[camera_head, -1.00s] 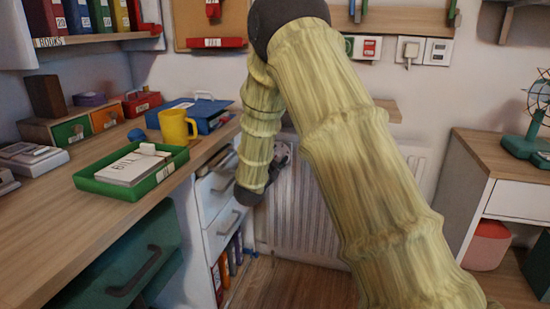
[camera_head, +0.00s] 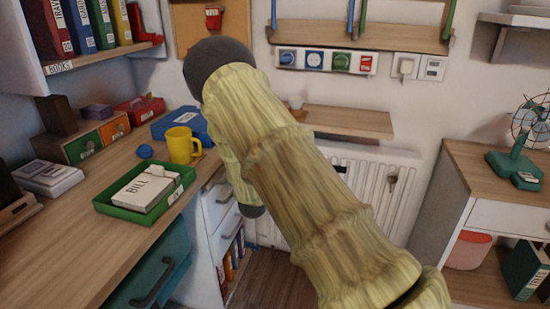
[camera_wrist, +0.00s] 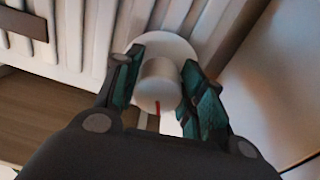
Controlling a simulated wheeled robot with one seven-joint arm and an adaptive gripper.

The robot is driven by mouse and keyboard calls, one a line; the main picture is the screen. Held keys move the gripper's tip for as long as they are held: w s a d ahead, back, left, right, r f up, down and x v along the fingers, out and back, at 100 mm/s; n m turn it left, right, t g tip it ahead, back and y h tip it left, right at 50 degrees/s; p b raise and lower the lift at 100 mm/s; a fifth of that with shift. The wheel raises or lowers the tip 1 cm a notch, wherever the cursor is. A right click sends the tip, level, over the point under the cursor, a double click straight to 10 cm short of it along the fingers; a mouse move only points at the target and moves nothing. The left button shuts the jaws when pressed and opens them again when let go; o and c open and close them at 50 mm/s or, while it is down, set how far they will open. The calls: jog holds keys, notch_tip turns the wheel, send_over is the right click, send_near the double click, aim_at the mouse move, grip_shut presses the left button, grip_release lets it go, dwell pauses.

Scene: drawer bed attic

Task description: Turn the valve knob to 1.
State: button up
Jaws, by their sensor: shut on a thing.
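The valve knob (camera_wrist: 158,82) is a pale, short cylinder in the wrist view, in front of a round white disc (camera_wrist: 178,48). A red mark shows at its lower edge; no numbers are readable. My gripper (camera_wrist: 160,80) has one dark green finger on each side of the knob and is shut on it. In the head view, my bent arm hides the gripper and the knob.
A white radiator (camera_head: 330,190) stands at the back wall under a small wooden shelf (camera_head: 350,121). The desk (camera_head: 75,235) at left carries a green tray (camera_head: 112,210) and a yellow mug (camera_head: 181,146). A cabinet (camera_head: 510,217) with a fan stands at right.

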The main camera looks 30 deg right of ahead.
jog(key=n+p, duration=0.3)
jog(key=n, duration=0.1)
jog(key=shift+s+r+n+p, duration=0.1)
jog(key=shift+n+p, duration=1.55)
jog(key=shift+n, duration=1.35)
jog(key=shift+f, duration=0.2)
jog(key=o, duration=1)
jog(key=shift+d, duration=0.1)
jog(key=shift+r, duration=0.1)
jog(key=v, duration=1.2)
jog(key=shift+s+d, duration=0.1)
jog(key=shift+s, duration=0.05)
